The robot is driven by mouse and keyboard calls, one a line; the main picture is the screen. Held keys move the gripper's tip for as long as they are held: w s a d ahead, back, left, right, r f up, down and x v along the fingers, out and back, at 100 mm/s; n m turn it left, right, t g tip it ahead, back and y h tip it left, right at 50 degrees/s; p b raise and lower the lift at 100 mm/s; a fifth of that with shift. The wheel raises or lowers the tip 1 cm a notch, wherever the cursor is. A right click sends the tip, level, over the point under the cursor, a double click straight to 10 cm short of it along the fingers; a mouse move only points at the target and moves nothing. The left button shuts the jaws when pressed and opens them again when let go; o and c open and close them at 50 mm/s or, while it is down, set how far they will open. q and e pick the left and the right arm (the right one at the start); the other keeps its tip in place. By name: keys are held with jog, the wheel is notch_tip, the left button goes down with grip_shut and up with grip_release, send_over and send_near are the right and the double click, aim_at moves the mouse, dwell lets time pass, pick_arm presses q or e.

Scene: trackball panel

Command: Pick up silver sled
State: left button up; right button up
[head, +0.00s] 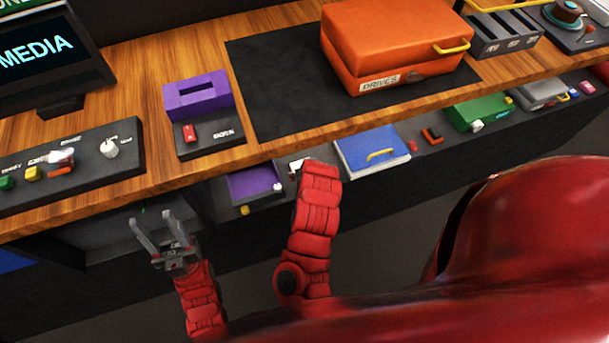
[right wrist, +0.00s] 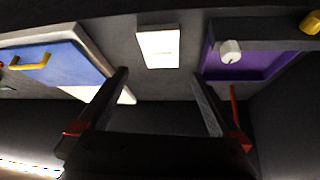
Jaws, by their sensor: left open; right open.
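A grey, silver-looking box (head: 540,92), which seems to be the silver sled, sits on the lower shelf at the far right, right of a green box. My left gripper (head: 152,217) is open and empty in front of the counter at the lower left, far from it. My right arm reaches the lower shelf near the blue sled (head: 370,150); its fingers are hidden in the head view. In the right wrist view my right gripper (right wrist: 160,75) is open and empty, with a small white plate (right wrist: 158,46) beyond its fingertips. The grey box is not seen there.
A purple tray (head: 255,183) is on the lower shelf, left of the blue sled. The green box (head: 480,112) is right of it. On the wooden counter (head: 150,75) are an orange case (head: 395,45), a purple slotted block (head: 198,95) and a knob panel (head: 75,163).

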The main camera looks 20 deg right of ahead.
jog(key=x, duration=0.4)
jog(key=shift+f, duration=0.1)
jog(key=shift+x, duration=1.95)
jog(key=shift+w+f+b, duration=0.25)
jog(key=shift+f+b, duration=0.05)
jog(key=shift+f, duration=0.35)
